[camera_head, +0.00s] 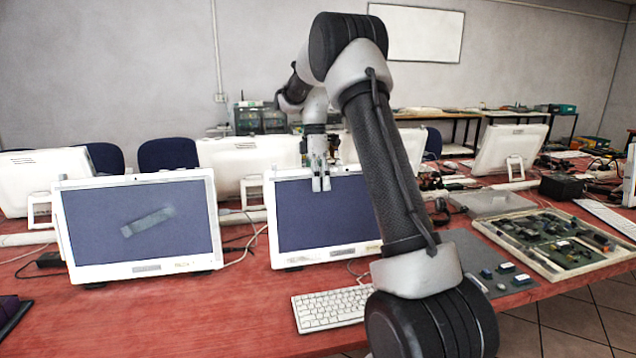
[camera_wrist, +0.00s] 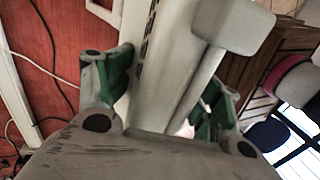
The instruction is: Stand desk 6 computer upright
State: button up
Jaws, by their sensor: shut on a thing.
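A white all-in-one computer (camera_head: 325,222) with a dark blank screen stands on the red desk in the middle of the head view, leaning slightly back. I cannot read a desk number on it. My gripper (camera_head: 320,184) points down at its top edge. In the wrist view a white computer casing (camera_wrist: 165,65), with a row of vent slots and a pale stand part (camera_wrist: 235,25), lies between the green-padded fingers of my gripper (camera_wrist: 165,80). The gripper is shut on that casing. The exact contact is hidden in the head view.
A second white computer (camera_head: 138,228) stands at left with a grey bar on its screen. A white keyboard (camera_head: 330,308) lies in front. A tray of electronic parts (camera_head: 560,243) is at right. Cables (camera_wrist: 32,70) lie on the red desk (camera_head: 180,312). More computers stand behind.

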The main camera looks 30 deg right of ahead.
jog(key=shift+s, duration=0.1)
jog(key=v, duration=1.2)
